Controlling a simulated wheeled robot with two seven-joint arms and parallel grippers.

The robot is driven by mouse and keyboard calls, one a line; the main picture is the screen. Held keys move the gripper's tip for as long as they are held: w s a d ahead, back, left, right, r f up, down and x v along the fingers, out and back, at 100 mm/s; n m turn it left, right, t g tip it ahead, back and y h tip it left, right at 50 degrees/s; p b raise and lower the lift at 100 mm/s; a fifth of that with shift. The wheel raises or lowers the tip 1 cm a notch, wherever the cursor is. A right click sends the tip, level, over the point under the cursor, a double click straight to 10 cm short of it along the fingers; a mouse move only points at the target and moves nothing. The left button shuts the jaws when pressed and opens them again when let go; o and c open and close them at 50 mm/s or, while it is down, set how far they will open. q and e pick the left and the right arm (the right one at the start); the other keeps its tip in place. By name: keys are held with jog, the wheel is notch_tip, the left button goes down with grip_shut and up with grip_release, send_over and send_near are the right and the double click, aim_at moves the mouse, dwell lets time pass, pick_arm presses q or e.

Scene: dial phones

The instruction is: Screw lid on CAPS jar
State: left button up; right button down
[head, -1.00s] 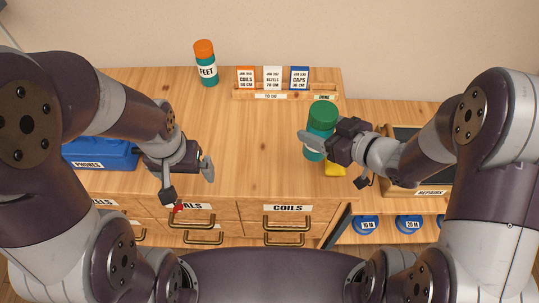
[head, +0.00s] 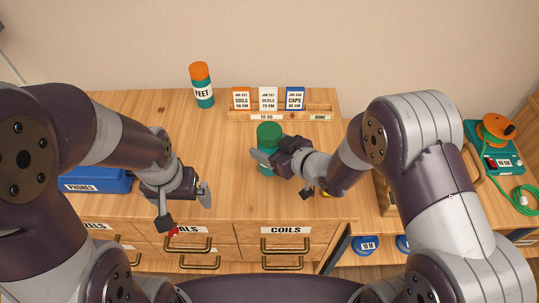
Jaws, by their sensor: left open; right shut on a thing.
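A teal jar with a green lid (head: 269,133) is upright over the middle of the wooden worktop in the head view. My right gripper (head: 268,158) is shut on this jar from the right, across its body. Its label is hidden by the gripper, so I cannot read CAPS on it. Whether the jar touches the worktop is unclear. My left gripper (head: 184,207) is open and empty near the worktop's front edge, left of the jar. A second teal jar, labelled FEET, with an orange lid (head: 201,85) stands at the back left.
A wooden card rack (head: 252,117) with COILS, a middle and CAPS (head: 295,99) cards stands behind the jar. A blue PHONES box (head: 95,182) is at left. A cable reel (head: 493,140) is at far right.

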notch_tip(320, 180, down, 3)
jog(key=shift+f, duration=0.5)
jog(key=shift+f+b, duration=0.15)
jog(key=shift+b, duration=0.15)
jog(key=shift+c, duration=0.8)
grip_release()
